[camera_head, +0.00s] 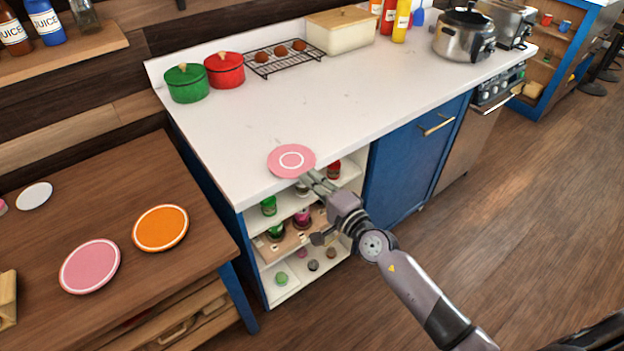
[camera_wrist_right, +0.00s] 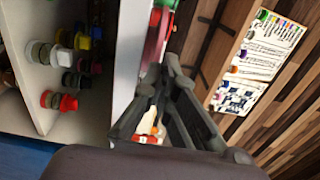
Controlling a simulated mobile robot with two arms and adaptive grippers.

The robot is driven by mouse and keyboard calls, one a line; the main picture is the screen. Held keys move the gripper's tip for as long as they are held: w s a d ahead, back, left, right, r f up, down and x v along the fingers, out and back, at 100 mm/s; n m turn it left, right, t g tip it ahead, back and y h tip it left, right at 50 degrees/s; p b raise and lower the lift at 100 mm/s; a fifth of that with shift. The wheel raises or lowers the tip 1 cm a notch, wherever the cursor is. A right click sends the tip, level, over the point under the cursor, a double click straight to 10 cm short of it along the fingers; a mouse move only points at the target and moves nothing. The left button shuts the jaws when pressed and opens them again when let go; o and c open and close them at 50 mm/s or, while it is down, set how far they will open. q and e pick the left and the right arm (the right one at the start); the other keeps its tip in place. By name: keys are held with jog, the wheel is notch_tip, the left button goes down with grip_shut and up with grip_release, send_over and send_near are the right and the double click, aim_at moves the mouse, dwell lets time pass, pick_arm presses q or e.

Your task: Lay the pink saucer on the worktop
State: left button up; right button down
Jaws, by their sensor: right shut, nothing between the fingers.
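The pink saucer (camera_head: 280,160), with a white ring in its middle, is at the front edge of the white worktop (camera_head: 300,115), near its left end. It looks flat, and its near rim reaches to or slightly past the edge. My right gripper (camera_head: 308,180) is shut and empty, just in front of the saucer's near rim. Whether it touches the rim I cannot tell. In the right wrist view my fingers (camera_wrist_right: 160,110) are close together beside the pale worktop edge. My left gripper is not in view.
A green pot (camera_head: 187,84), a red pot (camera_head: 225,70) and a wire rack (camera_head: 280,58) stand at the worktop's back. Open shelves (camera_head: 290,208) with small items lie below. A wooden table (camera_head: 110,190) at left bears a pink plate (camera_head: 90,266) and an orange plate (camera_head: 160,228). The worktop's middle is clear.

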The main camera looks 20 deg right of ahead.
aim_at(295, 164)
jog(key=x, duration=0.7)
jog(key=shift+w+f, duration=0.1)
jog(key=shift+w, duration=0.05)
jog(key=shift+b, duration=0.3)
